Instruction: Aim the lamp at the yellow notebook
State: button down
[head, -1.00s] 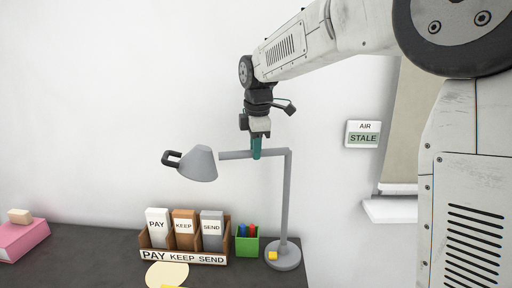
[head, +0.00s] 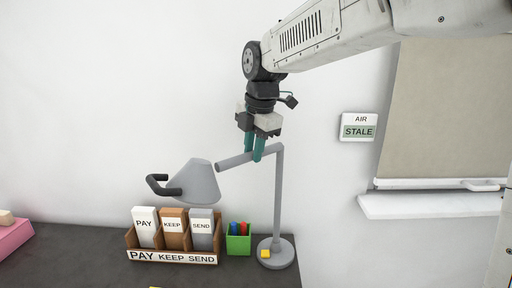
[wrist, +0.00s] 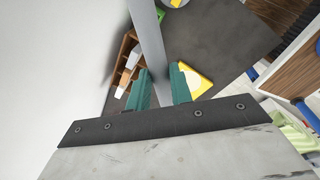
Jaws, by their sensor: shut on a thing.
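The grey lamp in the head view has a round base (head: 279,257), an upright pole (head: 278,200), a side arm (head: 235,161) and a cone shade (head: 200,181) with a dark handle (head: 157,184). The shade hangs at the left, over the desk. My gripper (head: 254,155) is shut on the side arm, near the pole; the teal fingers also show either side of it in the wrist view (wrist: 160,85). A yellow notebook (wrist: 201,86) lies on the desk in the wrist view, partly hidden by a finger, with a pale patch on it.
A yellow square (head: 265,254) is on the base. A pink box (head: 12,239) is at far left. A window ledge (head: 430,205) juts out at right.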

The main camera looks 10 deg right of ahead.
dwell(0.3)
jog(key=c, duration=1.3)
grip_release()
jog(key=shift+o, duration=0.2)
notch_tip(320, 180, up, 8)
jog(key=s, duration=0.1)
jog(key=shift+s+d+f, duration=0.15)
jog(key=shift+s+d, duration=0.05)
jog(key=shift+d, duration=0.2)
jog(key=shift+s, duration=0.1)
